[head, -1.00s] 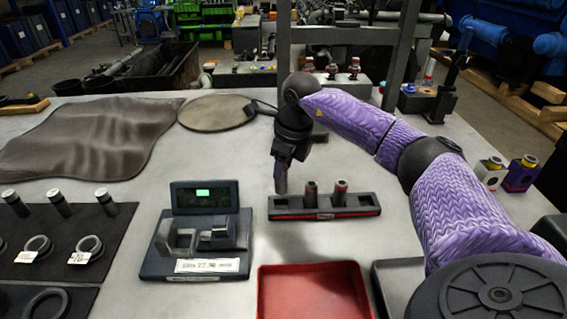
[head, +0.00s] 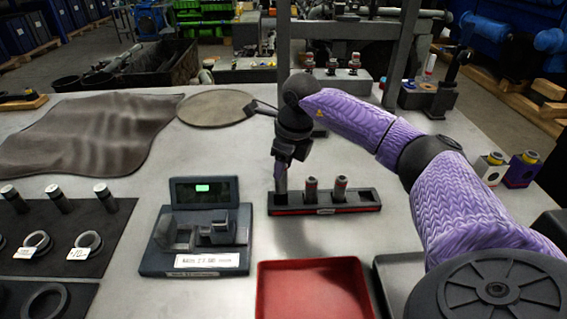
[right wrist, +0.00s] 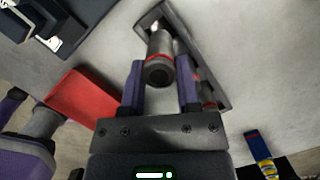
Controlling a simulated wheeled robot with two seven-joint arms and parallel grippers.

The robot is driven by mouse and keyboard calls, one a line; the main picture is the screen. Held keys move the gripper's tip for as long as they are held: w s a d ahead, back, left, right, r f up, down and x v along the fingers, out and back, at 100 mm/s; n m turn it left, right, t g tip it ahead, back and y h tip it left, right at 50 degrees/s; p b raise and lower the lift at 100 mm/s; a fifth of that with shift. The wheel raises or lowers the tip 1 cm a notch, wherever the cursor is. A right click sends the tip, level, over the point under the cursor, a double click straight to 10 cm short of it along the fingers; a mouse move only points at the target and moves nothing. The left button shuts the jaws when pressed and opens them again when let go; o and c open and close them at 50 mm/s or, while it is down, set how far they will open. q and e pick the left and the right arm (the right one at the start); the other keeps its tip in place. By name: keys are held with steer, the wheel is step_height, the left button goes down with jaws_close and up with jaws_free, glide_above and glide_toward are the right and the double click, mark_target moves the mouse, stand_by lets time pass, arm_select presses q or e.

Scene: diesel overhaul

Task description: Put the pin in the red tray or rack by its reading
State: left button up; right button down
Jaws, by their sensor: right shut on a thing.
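My right gripper (head: 282,178) is at the left end of the black rack (head: 325,210), which has a red front strip. In the right wrist view its purple fingers (right wrist: 160,88) are shut on a grey metal pin (right wrist: 159,72) with a red band. The pin is over or in the rack's left slot; its lower end is hidden, so I cannot tell how deep. Two other pins (head: 311,189) stand upright in the rack's middle slots. The red tray (head: 311,262) is empty in front of the rack. The measuring gauge (head: 200,238) stands to the left; its lit green reading is too small to read. My left gripper is out of view.
A dark mat (head: 98,250) with several pins and rings lies at the left. A brown cloth (head: 85,135) and a round disc (head: 215,108) lie farther back. A grey tray (head: 400,275) is right of the red one. A dark upright post stands behind my right arm.

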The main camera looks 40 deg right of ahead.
mark_target(283, 181)
steer(key=shift+f, duration=0.2)
steer(key=shift+f, duration=0.4)
steer(key=shift+f+b, duration=0.15)
steer(key=shift+b, duration=0.2)
steer(key=shift+f, duration=0.4)
steer(key=shift+f, duration=0.2)
steer(key=shift+f+b, duration=0.45)
steer(key=shift+f, duration=0.1)
stand_by(0.3)
steer(key=shift+f, duration=0.4)
